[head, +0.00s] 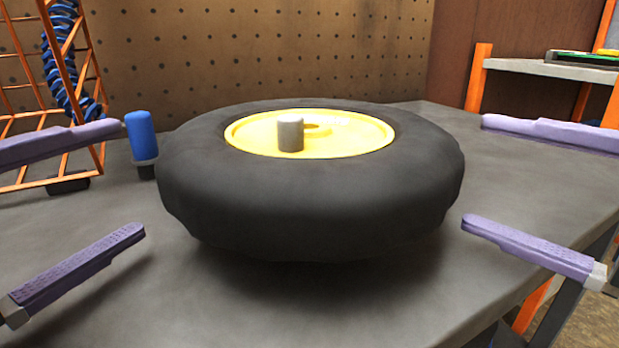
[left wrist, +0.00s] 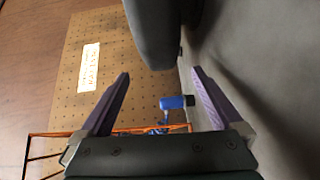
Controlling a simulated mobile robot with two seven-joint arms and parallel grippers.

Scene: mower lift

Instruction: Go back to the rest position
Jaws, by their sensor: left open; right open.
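My left gripper (head: 134,180) is at the left of the head view, its two purple fingers wide apart with nothing between them. It also shows open in the left wrist view (left wrist: 158,84). My right gripper (head: 473,172) is at the right of the head view, its purple fingers apart and empty. A black tyre (head: 310,205) with a yellow rim (head: 250,138) lies flat on the grey table between the grippers. Both grippers are apart from the tyre in the picture. The tyre's dark edge also shows at the top of the left wrist view (left wrist: 152,32).
A grey stub (head: 291,133) stands up at the rim's middle. A blue-handled object (head: 141,136) stands behind my left gripper, beside an orange wire frame with a coiled blue hose (head: 62,60). A pegboard (head: 250,40) is behind. The table (head: 330,300) is clear in front.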

